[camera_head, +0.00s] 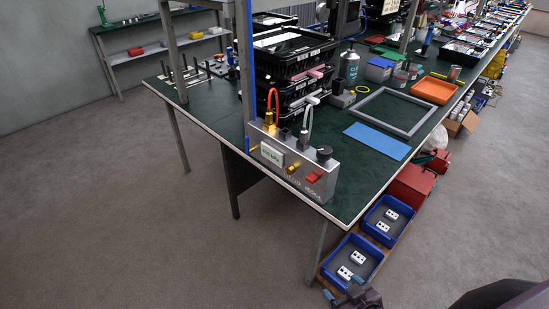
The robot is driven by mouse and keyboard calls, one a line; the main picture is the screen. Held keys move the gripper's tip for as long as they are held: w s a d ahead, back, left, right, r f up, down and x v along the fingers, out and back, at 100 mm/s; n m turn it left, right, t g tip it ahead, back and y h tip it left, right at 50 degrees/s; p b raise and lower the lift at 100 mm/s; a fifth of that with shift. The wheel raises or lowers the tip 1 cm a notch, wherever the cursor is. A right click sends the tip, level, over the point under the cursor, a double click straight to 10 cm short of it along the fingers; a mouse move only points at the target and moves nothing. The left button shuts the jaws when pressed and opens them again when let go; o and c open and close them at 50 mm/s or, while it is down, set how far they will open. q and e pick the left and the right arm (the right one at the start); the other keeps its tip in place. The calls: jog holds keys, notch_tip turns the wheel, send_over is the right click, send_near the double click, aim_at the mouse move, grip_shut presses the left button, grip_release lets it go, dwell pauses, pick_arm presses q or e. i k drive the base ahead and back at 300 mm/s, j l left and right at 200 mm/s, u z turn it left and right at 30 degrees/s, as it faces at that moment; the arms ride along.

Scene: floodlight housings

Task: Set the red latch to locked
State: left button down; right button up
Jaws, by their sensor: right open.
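A grey metal box (292,167) stands at the near corner of the green workbench (368,172). A small red part (313,177), which looks like the red latch, sits at the right end of its front face. It is too small to tell which setting it is in. My right gripper (344,290) is at the bottom edge, partly cut off, open and empty. In the picture it is below the box and apart from it, in front of a blue bin. My left gripper is not in view.
The box also carries a black knob (324,151), a display (272,154), brass fittings and an orange hose (272,100). A blue sheet (377,141) and grey frame (397,111) lie behind it. Blue bins (353,260) stand low at right. The floor at left is clear.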

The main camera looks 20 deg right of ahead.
aim_at(311, 177)
jog(key=k+j+z, duration=0.35)
jog(key=k+z, duration=0.2)
jog(key=z, duration=0.15)
